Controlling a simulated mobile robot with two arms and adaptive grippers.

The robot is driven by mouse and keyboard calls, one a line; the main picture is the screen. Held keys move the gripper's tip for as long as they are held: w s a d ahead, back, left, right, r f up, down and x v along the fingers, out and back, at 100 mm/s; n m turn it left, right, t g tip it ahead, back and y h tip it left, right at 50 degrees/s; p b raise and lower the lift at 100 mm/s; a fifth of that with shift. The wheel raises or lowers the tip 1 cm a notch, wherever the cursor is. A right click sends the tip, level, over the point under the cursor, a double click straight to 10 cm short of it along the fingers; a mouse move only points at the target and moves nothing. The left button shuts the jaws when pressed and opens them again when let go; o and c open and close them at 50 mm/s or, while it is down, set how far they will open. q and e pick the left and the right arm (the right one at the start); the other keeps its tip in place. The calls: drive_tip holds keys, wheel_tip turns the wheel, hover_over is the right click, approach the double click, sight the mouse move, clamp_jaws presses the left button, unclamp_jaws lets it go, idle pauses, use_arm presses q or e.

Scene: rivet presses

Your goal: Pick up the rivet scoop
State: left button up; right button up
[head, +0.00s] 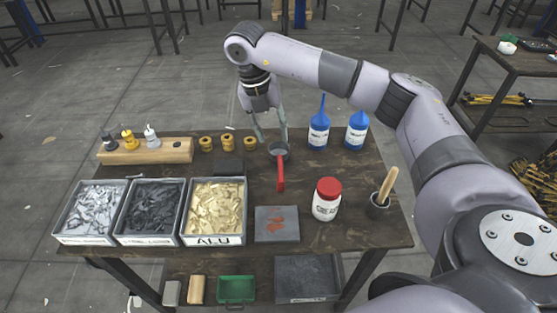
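The rivet scoop (280,178) lies on the dark workbench (340,160), near its back middle. Its red handle points toward me and its grey round bowl (278,152) is at the far end. My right gripper (273,138) hangs over the back of the bench with its fingers pointing down. Its two fingers are apart, with nothing seen between them, and the tips are just behind the scoop's bowl. I cannot tell whether they touch it. My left gripper is out of view.
Bins of rivets (215,213) fill the front left. Yellow rings (228,141) and a wooden block (145,152) are behind them. Blue bottles (318,128), a red-lidded jar (327,200) and a brush pot (378,206) stand right. A grey pad (277,225) lies in front of the scoop.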

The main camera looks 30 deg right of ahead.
drive_tip(key=p, duration=0.1)
hover_over(279, 161)
drive_tip(key=f, duration=0.6)
drive_tip(key=shift+w+a+f, duration=0.1)
drive_tip(key=shift+a+f, duration=0.1)
drive_tip(key=shift+a, duration=0.15)
drive_tip(key=shift+f, duration=0.5)
drive_tip(key=f+p, duration=0.1)
drive_tip(key=f, duration=0.1)
drive_tip(key=d+f, duration=0.1)
drive_tip(key=f, duration=0.1)
drive_tip(key=shift+f+p, duration=0.15)
drive_tip(key=shift+p, duration=0.25)
drive_tip(key=shift+f, duration=0.4)
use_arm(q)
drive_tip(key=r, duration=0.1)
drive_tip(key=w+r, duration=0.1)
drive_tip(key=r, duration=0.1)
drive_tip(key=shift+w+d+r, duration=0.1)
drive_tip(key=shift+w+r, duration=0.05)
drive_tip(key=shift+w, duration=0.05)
use_arm(e)
clamp_jaws()
